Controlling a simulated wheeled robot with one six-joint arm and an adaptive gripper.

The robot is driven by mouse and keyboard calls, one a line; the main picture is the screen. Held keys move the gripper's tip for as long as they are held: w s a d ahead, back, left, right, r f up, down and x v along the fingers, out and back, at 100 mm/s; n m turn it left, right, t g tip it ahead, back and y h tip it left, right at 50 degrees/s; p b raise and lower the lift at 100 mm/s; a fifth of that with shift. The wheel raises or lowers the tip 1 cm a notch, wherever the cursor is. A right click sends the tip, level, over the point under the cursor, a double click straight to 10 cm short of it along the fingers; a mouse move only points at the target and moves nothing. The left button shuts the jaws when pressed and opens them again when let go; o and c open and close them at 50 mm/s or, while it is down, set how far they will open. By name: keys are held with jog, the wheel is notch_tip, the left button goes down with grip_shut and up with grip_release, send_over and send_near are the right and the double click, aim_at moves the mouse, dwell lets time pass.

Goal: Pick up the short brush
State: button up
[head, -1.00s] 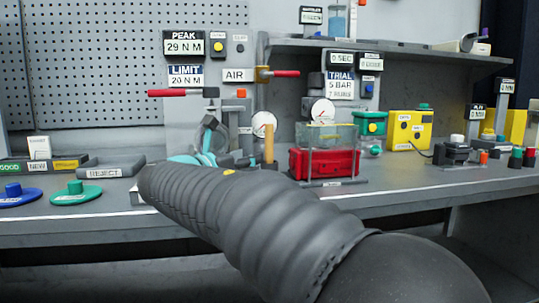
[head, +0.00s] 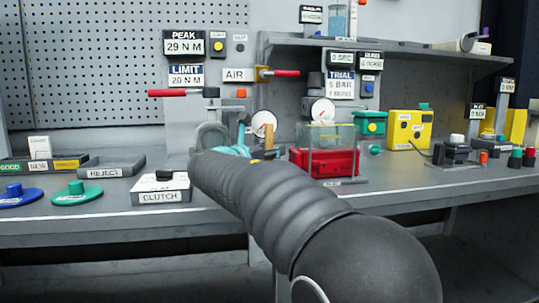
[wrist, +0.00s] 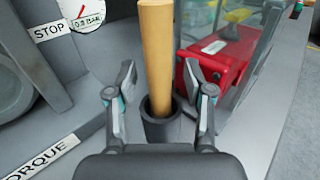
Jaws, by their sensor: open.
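The brush shows in the wrist view as a light wooden handle (wrist: 156,45) standing upright in a dark round holder (wrist: 160,127). Its bristle end is hidden in the holder. My gripper (wrist: 161,85) is open, with one finger on each side of the handle and visible gaps between fingers and wood. In the head view my gripper (head: 238,147) is partly hidden behind my arm, which also covers most of the brush.
A red box under a clear case (wrist: 210,70) stands close to the right of the holder. A CLUTCH box (head: 162,190) sits at the bench front.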

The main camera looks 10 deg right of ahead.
grip_shut()
jog(key=shift+r, duration=0.1)
